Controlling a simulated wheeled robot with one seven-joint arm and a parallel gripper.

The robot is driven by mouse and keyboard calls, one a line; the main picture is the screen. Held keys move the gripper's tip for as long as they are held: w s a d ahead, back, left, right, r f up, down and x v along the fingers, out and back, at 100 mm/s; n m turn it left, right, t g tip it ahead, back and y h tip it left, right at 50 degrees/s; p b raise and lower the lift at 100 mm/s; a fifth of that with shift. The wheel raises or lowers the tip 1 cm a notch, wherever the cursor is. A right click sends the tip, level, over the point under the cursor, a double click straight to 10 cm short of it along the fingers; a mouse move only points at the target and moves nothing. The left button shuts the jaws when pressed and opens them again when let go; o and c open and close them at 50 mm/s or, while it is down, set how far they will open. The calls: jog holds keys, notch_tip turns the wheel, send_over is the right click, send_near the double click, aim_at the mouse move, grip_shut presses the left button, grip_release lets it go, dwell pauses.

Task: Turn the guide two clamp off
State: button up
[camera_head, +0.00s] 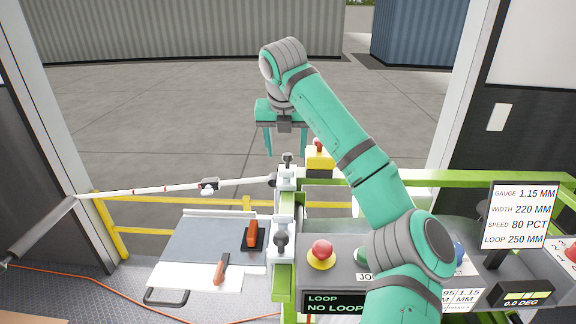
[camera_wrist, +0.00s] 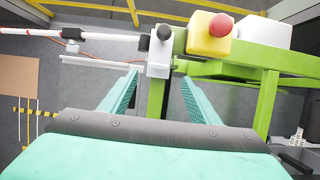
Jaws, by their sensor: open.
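Two dark clamp knobs stand on white blocks along the green rail in the head view, a far knob (camera_head: 288,159) and a near knob (camera_head: 281,240). No label shows which of them is guide two. My gripper (camera_head: 286,153) is open and empty, pointing down around the far knob in the picture; its height above the knob is hard to judge. In the wrist view my gripper (camera_wrist: 159,77) has its fingers apart on either side of a white block (camera_wrist: 159,66) with a dark knob (camera_wrist: 164,32). I see no contact.
A yellow box with a red button (camera_head: 319,158) stands just right of the far knob. A red stop button (camera_head: 321,250) sits on the grey console nearer me. A white rod (camera_head: 160,188) runs left from the rail. A grey table (camera_head: 200,240) holds orange-handled tools.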

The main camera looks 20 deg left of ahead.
aim_at(286, 170)
jog(key=x, duration=0.8)
jog(key=shift+a+f, duration=0.1)
jog(key=shift+f, duration=0.2)
jog(key=c, duration=1.1)
